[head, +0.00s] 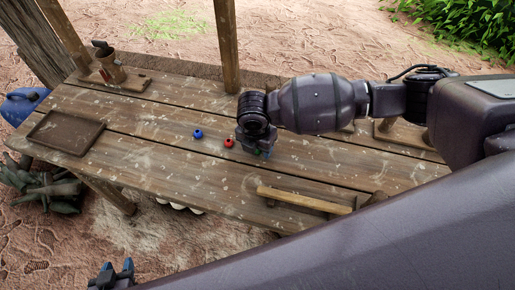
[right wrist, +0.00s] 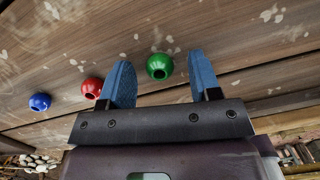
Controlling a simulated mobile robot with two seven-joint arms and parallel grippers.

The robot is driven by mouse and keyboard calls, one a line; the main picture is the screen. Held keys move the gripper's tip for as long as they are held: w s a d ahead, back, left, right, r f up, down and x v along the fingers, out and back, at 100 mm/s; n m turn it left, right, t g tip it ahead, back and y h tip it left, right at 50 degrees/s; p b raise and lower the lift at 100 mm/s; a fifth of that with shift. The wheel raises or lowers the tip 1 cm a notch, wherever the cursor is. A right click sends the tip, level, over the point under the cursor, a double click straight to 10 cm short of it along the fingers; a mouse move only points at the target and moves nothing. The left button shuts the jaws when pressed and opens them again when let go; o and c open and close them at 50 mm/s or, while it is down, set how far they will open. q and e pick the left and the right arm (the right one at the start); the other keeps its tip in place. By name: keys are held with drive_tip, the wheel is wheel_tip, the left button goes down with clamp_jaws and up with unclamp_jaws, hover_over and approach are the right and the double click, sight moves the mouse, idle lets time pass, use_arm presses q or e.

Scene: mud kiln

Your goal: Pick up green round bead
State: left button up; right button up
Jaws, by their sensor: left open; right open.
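My right gripper is open and holds nothing. In the head view, my right gripper (head: 257,150) is low over the table and mostly hides the green bead. My left gripper (head: 117,266) is at the bottom edge, open and empty, away from the table.
A red bead (head: 228,143) and a blue bead (head: 197,133) lie left of my right gripper. A wooden-handled tool (head: 305,200) lies near the table's front edge. A brown tray (head: 65,133) and a tool cup (head: 112,68) stand at the left.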

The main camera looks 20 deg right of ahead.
drive_tip(key=shift+f, duration=0.2)
drive_tip(key=c, duration=0.9)
drive_tip(key=shift+c, duration=0.4)
drive_tip(key=shift+r, duration=0.1)
